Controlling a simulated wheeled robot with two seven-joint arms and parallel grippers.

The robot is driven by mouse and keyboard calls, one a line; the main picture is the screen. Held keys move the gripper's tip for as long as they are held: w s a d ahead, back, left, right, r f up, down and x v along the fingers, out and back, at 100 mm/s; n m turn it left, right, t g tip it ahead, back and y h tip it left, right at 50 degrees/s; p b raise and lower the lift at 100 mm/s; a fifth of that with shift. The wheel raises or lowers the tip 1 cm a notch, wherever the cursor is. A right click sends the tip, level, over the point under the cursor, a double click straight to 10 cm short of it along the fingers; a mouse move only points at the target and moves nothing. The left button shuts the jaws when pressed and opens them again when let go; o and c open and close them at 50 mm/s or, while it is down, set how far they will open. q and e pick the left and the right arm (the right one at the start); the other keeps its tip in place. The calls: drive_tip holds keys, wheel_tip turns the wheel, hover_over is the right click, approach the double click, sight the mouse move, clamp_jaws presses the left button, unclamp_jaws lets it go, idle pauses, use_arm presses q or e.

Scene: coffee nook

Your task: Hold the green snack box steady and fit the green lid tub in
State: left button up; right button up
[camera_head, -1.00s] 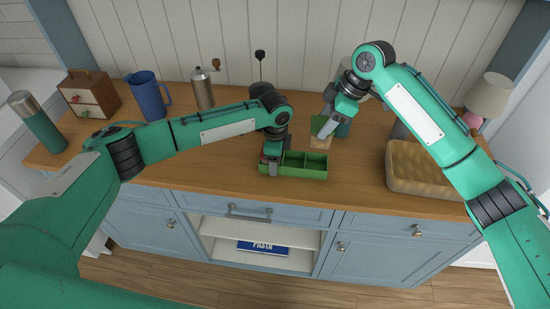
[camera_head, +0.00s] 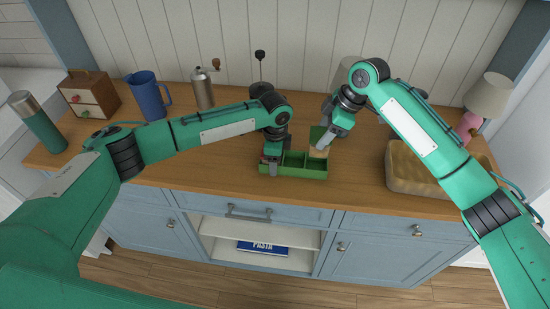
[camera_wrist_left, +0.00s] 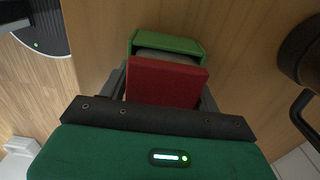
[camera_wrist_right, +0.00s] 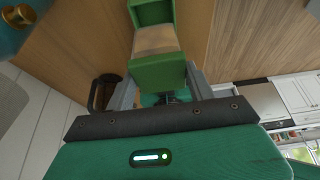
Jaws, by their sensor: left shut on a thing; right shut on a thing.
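The green snack box (camera_head: 305,172) is an open tray with compartments near the counter's front. My left gripper (camera_head: 270,172) is shut on its left end. A red-topped tub (camera_wrist_left: 168,82) sits at that end between the left fingers in the left wrist view, where the box's green rim (camera_wrist_left: 168,42) also shows. My right gripper (camera_head: 324,147) is shut on the green lid tub (camera_wrist_right: 160,74), which has a green lid and a beige body. The tub is tilted at the box's right end; I cannot tell whether it touches the box. The box's far part (camera_wrist_right: 150,12) shows beyond it.
The counter's front edge lies just before the box.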

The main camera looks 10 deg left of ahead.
drive_tip(key=shift+f, duration=1.6)
drive_tip(key=shift+f, duration=0.5)
drive_tip(key=shift+f, duration=0.75)
drive_tip(key=shift+f, duration=0.1)
drive_tip(key=shift+f, duration=0.4)
drive_tip(key=shift+f, duration=1)
idle(0.3)
drive_tip(key=o, duration=1.1)
